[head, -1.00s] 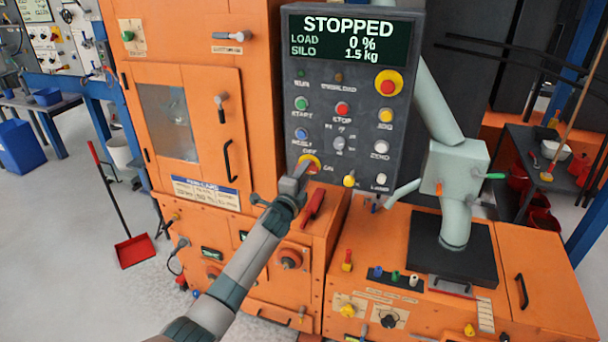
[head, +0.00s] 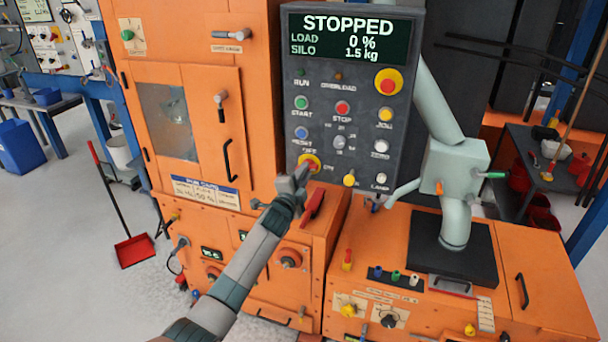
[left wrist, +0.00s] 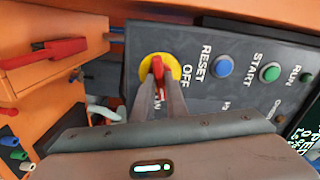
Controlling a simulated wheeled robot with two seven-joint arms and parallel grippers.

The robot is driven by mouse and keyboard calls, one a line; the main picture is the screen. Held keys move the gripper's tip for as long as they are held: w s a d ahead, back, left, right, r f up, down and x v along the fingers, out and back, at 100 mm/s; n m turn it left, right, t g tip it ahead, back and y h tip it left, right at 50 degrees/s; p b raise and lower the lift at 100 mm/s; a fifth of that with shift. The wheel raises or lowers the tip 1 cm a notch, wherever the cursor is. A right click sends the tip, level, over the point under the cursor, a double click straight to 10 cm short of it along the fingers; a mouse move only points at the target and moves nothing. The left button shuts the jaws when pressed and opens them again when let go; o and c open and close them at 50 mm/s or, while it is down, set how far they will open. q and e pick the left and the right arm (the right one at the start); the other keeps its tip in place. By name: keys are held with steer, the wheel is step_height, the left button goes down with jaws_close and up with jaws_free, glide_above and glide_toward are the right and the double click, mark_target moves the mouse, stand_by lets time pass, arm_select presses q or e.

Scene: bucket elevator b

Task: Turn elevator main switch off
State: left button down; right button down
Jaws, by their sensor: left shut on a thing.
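The main switch is a red handle on a yellow round plate (head: 312,161) at the lower left of the dark control panel (head: 355,185), beside OFF and ON labels. In the left wrist view the red handle (left wrist: 158,66) sits between my fingertips, with the yellow plate (left wrist: 146,72) behind it. My left gripper (head: 300,174) is shut on this handle and covers part of it in the head view. The exact angle of the handle is hard to tell. The display (head: 347,40) reads STOPPED, load 0 %, silo 1.5 kg. My right gripper is not in view.
A red lever (head: 313,206) stands just right of my left gripper, on the orange cabinet. A yellow knob (head: 349,180) is to the right on the panel. RESET (left wrist: 223,66) and START (left wrist: 269,72) buttons are close by. A grey pipe box (head: 455,172) stands further right.

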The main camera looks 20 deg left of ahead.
arm_select(q)
steer(key=n+b, duration=0.1)
steer(key=n, duration=1.4)
steer(key=shift+f, duration=0.1)
stand_by(0.3)
steer(key=c, duration=1.8)
jaws_free()
steer(key=shift+o, duration=0.2)
steer(key=shift+s, duration=0.1)
steer(key=s+b, duration=0.3)
steer(key=s, duration=1.4)
steer(key=shift+s+a+b, duration=0.15)
steer(key=shift+a+b, duration=0.15)
